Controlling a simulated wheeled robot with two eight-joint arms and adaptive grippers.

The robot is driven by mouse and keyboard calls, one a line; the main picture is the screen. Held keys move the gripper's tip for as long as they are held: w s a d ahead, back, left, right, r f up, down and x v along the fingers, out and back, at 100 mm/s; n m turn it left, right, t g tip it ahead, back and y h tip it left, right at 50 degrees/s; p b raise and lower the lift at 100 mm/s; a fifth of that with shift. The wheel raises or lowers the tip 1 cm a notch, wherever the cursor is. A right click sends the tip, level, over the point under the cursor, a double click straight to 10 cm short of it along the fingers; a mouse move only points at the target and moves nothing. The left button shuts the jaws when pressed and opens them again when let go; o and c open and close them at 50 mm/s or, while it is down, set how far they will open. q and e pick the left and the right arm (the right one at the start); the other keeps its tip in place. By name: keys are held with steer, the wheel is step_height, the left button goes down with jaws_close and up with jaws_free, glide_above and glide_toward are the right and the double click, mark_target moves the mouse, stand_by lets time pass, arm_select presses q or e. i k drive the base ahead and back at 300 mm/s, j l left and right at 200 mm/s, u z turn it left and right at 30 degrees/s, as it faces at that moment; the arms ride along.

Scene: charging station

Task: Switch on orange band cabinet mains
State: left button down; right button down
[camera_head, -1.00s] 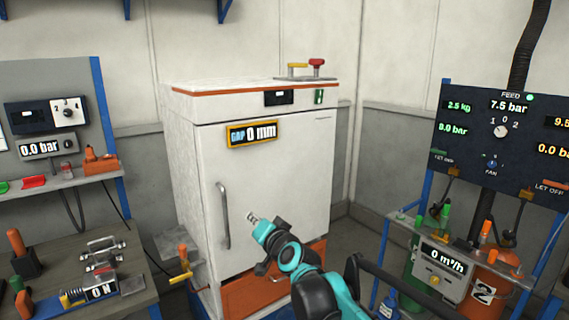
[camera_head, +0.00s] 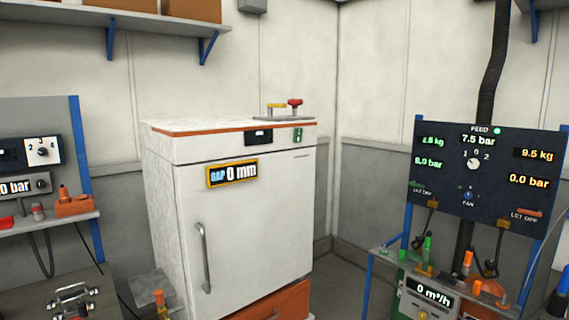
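The white cabinet with the orange band (camera_head: 232,130) stands left of the middle, its door (camera_head: 265,225) shut. A small dark panel (camera_head: 258,136) and a green rocker-like switch (camera_head: 297,135) sit on its top front strip. A yellow-framed display on the door (camera_head: 232,173) reads "GAP 0 mm". On the cabinet top are a yellow handle (camera_head: 277,106) and a red knob (camera_head: 295,103). A vertical bar handle (camera_head: 204,258) is on the door's left side. I cannot tell the switch's position. Neither of my grippers is in view.
A dark gauge panel (camera_head: 490,170) stands at the right, with a bench of coloured valves (camera_head: 440,268) below. A left bench holds a metal clamp (camera_head: 73,300). A shelf with boxes (camera_head: 130,15) is above. Floor shows between cabinet and right bench.

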mark_target(298, 132)
steer(key=i+l, duration=0.2)
steer(key=i, duration=0.25)
steer(key=i+l, duration=0.2)
steer(key=i, duration=0.3)
steer(key=i+l, duration=0.2)
steer(key=i, duration=0.25)
steer(key=i+l, duration=0.2)
steer(key=i, duration=0.3)
